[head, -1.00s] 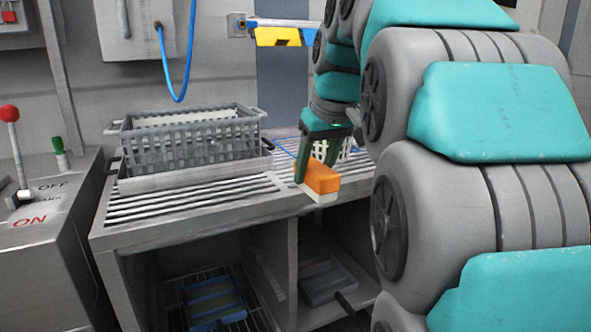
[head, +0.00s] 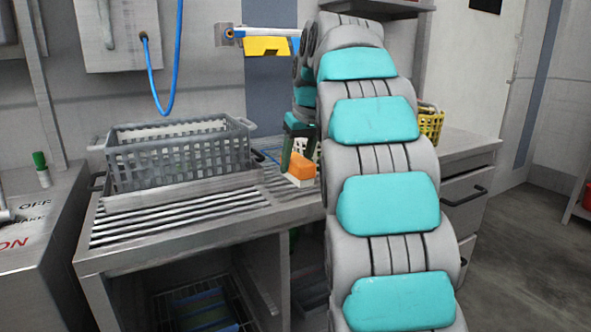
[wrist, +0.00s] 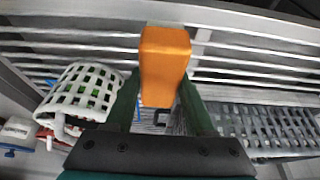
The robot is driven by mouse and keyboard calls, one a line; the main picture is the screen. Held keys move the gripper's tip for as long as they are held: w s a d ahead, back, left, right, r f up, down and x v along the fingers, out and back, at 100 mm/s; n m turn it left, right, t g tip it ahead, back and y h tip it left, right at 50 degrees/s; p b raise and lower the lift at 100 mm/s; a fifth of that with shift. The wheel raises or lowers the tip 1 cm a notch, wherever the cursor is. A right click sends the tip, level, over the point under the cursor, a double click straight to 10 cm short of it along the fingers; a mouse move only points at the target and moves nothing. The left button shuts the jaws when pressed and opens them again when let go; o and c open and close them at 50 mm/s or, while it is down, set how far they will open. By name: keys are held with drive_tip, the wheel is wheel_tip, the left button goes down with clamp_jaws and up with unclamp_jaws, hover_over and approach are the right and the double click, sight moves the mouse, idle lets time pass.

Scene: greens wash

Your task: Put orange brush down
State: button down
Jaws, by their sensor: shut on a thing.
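The orange brush (head: 301,166), an orange block with a pale lower part, is at the slatted metal counter (head: 180,215), right of the grey crate. My gripper (head: 297,150) is shut on it, with its dark green fingers on either side. In the wrist view the orange brush (wrist: 165,62) sits between my fingers (wrist: 160,105), over the slats. I cannot tell whether its underside touches the counter. My arm hides the counter just to the right in the head view.
A grey crate (head: 180,160) stands on the counter at left. A white basket (wrist: 88,92) is close beside my gripper in the wrist view. A yellow basket (head: 431,124) stands farther right, behind my arm. Slats in front of the grey crate are bare.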

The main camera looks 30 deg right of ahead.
sight(295, 172)
drive_tip(key=shift+w+d, duration=0.3)
drive_tip(key=shift+w, duration=0.4)
drive_tip(key=shift+w+d+f, duration=0.15)
drive_tip(key=shift+w+d, duration=0.05)
drive_tip(key=shift+w, duration=0.2)
drive_tip(key=shift+f, duration=1.65)
drive_tip(key=shift+f, duration=0.15)
drive_tip(key=shift+c, duration=1.3)
unclamp_jaws()
